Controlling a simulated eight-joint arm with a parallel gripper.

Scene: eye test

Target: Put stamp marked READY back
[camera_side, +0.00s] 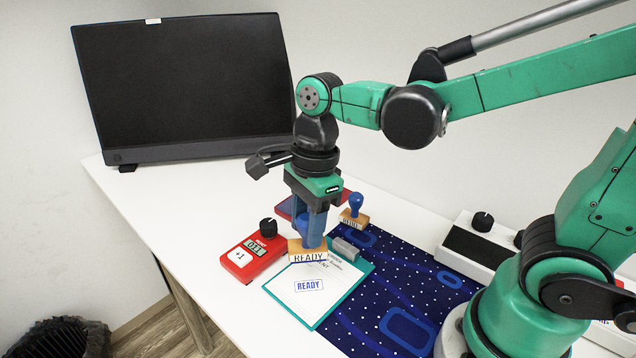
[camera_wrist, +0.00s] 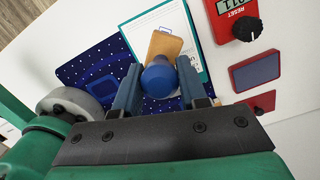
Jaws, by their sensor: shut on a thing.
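The stamp marked READY has a wooden base (camera_side: 308,252) with the word on its side and a blue knob handle. My gripper (camera_side: 312,226) is shut on the blue handle. The base is over the far part of the white paper on the teal clipboard (camera_side: 317,318); I cannot tell whether it touches. A blue boxed READY print (camera_side: 308,285) shows on the paper. In the wrist view, the blue knob (camera_wrist: 160,79) sits between my gripper's fingers (camera_wrist: 160,92), with the wooden base (camera_wrist: 162,45) beyond it. A second blue-handled stamp (camera_side: 355,217) stands behind on the right; its lettering is unclear.
A red counter (camera_side: 255,251) with a black knob stands left of the clipboard. A grey block (camera_side: 345,249) lies right of the held stamp. A red-edged pad (camera_side: 284,206) lies behind. The dark blue starry mat (camera_side: 375,290) has clear room. A monitor (camera_side: 185,85) stands at the back.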

